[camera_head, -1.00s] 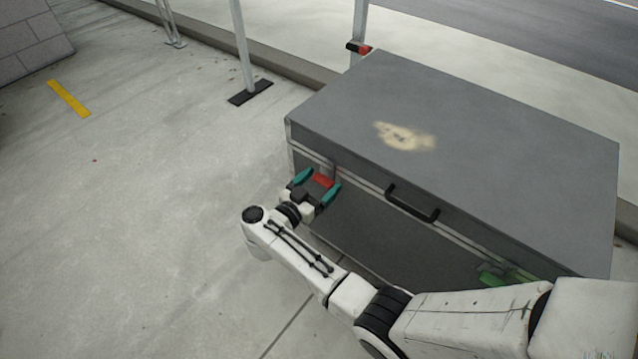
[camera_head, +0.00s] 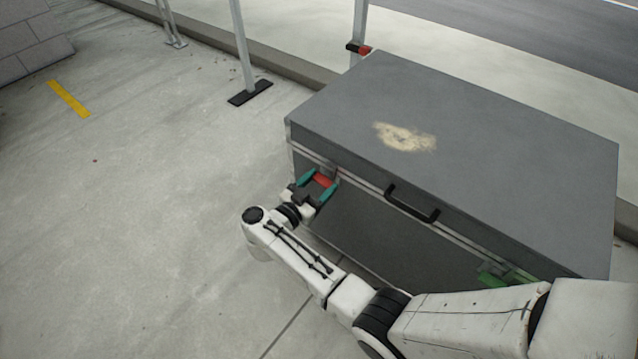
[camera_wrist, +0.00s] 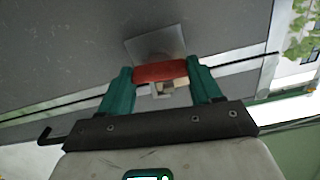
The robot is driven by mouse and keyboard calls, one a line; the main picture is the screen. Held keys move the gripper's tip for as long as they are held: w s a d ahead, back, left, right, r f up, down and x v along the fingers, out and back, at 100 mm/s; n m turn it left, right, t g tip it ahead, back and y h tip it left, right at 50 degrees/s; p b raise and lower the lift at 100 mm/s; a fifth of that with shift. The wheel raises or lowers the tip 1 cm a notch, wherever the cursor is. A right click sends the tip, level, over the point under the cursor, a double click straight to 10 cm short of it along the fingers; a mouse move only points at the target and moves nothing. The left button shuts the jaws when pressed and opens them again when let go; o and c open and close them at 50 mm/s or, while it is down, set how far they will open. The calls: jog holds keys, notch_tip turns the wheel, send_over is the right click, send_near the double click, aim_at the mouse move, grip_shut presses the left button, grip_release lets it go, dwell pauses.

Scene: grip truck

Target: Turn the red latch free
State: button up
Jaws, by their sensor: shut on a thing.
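The red latch (camera_head: 323,181) is on the front of a large grey case (camera_head: 480,135), near its left end. In the wrist view the red latch (camera_wrist: 160,72) lies crosswise between the teal fingers, below a pale metal plate on the case. My gripper (camera_head: 319,184) is shut on the red latch, with one finger at each end of it; it also shows in the wrist view (camera_wrist: 162,84). The underside of the latch is partly hidden by the fingers and the gripper body.
A black handle (camera_head: 411,204) is in the middle of the case front. A green latch (camera_head: 492,280) is farther right, near my arm. A post with a black foot (camera_head: 250,92) stands behind left.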

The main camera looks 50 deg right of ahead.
jog(key=m, duration=0.4)
jog(key=shift+s, duration=0.1)
jog(key=m, duration=0.4)
jog(key=shift+f+m, duration=0.1)
jog(key=shift+m, duration=0.3)
jog(key=m+b, duration=0.1)
jog(key=m, duration=0.3)
jog(key=shift+s+f, duration=0.1)
jog(key=shift+m+b, duration=0.35)
jog(key=shift+m, duration=1.45)
jog(key=o, duration=1.1)
jog(key=shift+c, duration=0.2)
jog(key=shift+a, duration=0.1)
